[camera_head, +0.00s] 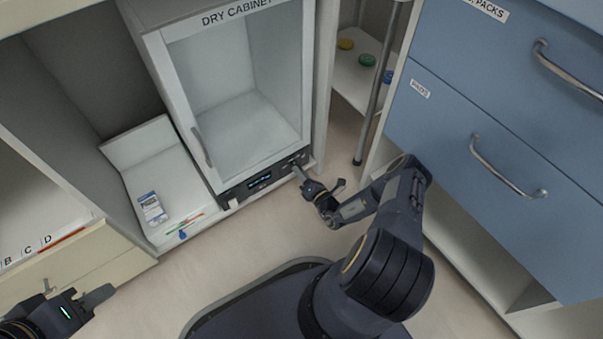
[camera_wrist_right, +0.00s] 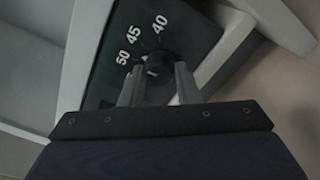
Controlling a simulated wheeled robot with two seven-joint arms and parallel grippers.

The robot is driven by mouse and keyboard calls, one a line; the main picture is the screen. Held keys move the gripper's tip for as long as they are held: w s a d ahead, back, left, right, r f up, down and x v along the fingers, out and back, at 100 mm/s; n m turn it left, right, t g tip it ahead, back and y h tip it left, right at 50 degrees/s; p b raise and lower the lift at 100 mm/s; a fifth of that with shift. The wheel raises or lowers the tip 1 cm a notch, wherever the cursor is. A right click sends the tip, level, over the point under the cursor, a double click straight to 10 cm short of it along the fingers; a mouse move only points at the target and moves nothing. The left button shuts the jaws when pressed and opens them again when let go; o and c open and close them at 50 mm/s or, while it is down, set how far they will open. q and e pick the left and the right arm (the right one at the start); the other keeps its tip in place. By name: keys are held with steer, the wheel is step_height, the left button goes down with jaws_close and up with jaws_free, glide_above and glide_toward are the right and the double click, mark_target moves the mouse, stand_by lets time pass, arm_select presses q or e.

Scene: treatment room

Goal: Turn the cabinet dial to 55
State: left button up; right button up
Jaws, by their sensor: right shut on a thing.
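The dry cabinet (camera_head: 232,80) stands at upper centre in the head view, with a dark control panel (camera_head: 228,190) and a lit display (camera_head: 260,182) along its bottom front. In the right wrist view the black dial (camera_wrist_right: 158,66) sits on this panel, with 50, 45 and 40 printed around it. My right gripper (camera_wrist_right: 158,86) is shut on the dial, one finger on each side. In the head view my right gripper (camera_head: 301,170) is at the panel's right end. The dial's pointer and its 55 mark cannot be made out. My left gripper (camera_head: 76,290) is open and empty at lower left.
A white tray (camera_head: 165,180) with a labelled packet (camera_head: 151,208) is left of the cabinet. Blue drawers (camera_head: 450,110) with metal handles (camera_head: 505,170) stand at the right. A metal post (camera_head: 378,90) and shelf (camera_head: 352,82) with coloured lids are between them.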

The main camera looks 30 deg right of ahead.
steer(key=n+p, duration=0.3)
steer(key=n, duration=0.8)
stand_by(0.5)
steer(key=o, duration=1)
steer(key=s, duration=0.2)
steer(key=s+p, duration=0.1)
steer(key=s, duration=0.2)
steer(key=s+p, duration=0.1)
steer(key=s, duration=0.1)
steer(key=shift+s+d, duration=0.25)
steer(key=shift+s, duration=0.15)
